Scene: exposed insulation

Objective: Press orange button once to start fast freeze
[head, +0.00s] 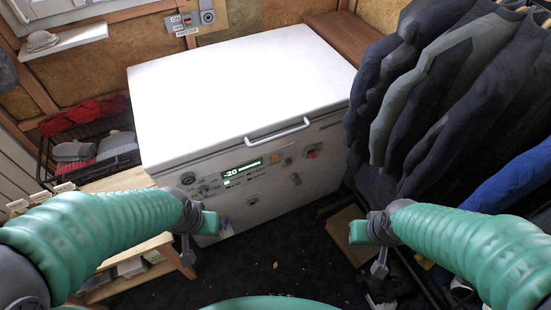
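A white chest freezer (235,90) stands in the middle of the head view with its lid shut. Its front panel holds a lit green display (242,170) that appears to read -20. A small orange button (275,158) sits just right of the display. A red-orange switch (311,152) is further right. My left gripper (203,228) is in front of the freezer's lower left front, below and left of the orange button. My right gripper (366,240) is right of the freezer's front, away from the panel. The finger gaps of both grippers are unclear.
Dark jackets (440,80) hang on the right. A wooden bench (130,181) stands at the left, near my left arm. A wire rack (90,140) with red items is behind it. A cardboard box (346,240) lies on the dark floor. The floor before the freezer is mostly clear.

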